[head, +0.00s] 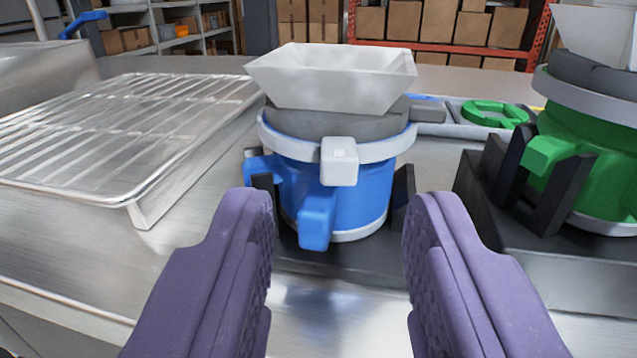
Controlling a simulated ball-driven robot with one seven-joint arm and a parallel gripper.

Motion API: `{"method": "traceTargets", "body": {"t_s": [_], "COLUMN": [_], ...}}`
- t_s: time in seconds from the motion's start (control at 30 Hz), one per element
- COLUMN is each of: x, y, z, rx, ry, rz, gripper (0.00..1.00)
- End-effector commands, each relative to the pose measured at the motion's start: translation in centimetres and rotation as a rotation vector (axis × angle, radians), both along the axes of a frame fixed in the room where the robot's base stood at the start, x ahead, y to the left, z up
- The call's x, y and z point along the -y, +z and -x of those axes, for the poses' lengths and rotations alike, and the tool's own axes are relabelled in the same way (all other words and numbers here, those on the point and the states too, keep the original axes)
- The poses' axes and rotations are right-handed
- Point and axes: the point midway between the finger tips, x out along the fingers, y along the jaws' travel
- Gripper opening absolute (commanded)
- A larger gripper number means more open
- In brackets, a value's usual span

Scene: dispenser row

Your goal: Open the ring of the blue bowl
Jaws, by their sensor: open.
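The blue bowl (352,197) stands upright in a black holder (402,199) in the middle of the head view. A light grey ring (285,145) goes around its top, with a pale square block (339,161) at the front. A blue handle (317,215) sticks out below that block. A pale hopper (330,78) sits on a grey collar above the ring. My gripper (338,235) is open and empty, with its two purple fingers apart in front of the bowl, one on each side. The fingers do not appear to touch it. The back of the ring is hidden.
A green bowl (603,165) with its own ring stands in a black holder at the right. A wire rack (110,130) on a metal frame is at the left. A green ring-shaped part (492,113) lies behind. Bare metal counter shows in front.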

Motion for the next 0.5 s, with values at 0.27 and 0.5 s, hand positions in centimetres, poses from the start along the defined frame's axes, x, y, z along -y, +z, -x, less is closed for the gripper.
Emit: {"method": "traceTargets", "body": {"t_s": [0.27, 0.5], "x": [0.3, 0.4], "y": [-0.1, 0.0], "z": [-3.7, -4.1], "rx": [0.0, -0.001], "ry": [0.001, 0.001], "rz": [0.0, 0.0], "gripper": [0.4, 0.4]}}
